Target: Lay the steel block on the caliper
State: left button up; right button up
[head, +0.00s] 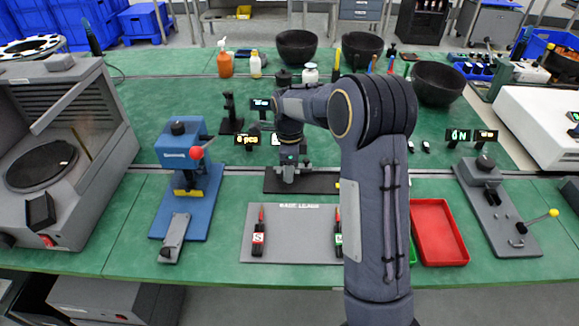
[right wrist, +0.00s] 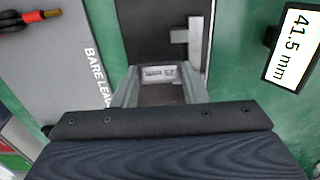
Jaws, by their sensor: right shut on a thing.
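My right gripper (head: 289,168) is over the black plate (head: 322,186) in the middle of the table. In the right wrist view, the gripper (right wrist: 158,92) is shut on the steel block (right wrist: 158,72), a grey piece with a small printed label, its lower part hidden by the wrist. The grey metal jaws, apparently the caliper (right wrist: 194,40), lie on the black plate just ahead and to the right of the block. I cannot tell whether the block touches the plate or caliper. My left gripper is not in view.
A display reading 41.5 mm (right wrist: 290,46) stands right of the plate. The grey "BARE LEADS" mat (head: 297,250) with red-tipped probes lies in front. A blue press (head: 182,150) stands left and a red tray (head: 438,232) right. My right arm hides part of the table.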

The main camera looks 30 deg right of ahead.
jog(key=shift+f+b, duration=0.7)
jog(key=shift+f, duration=0.5)
jog(key=o, duration=1.2)
jog(key=shift+r, duration=0.1)
jog(key=shift+c, duration=0.2)
jog(key=shift+r, duration=0.1)
jog(key=shift+w+r, duration=0.15)
jog(key=shift+r, duration=0.25)
jog(key=r, duration=0.6)
jog(key=shift+s+a+r, duration=0.1)
jog(key=shift+s+r, duration=0.2)
jog(key=shift+r, duration=0.05)
jog(key=shift+s, duration=0.1)
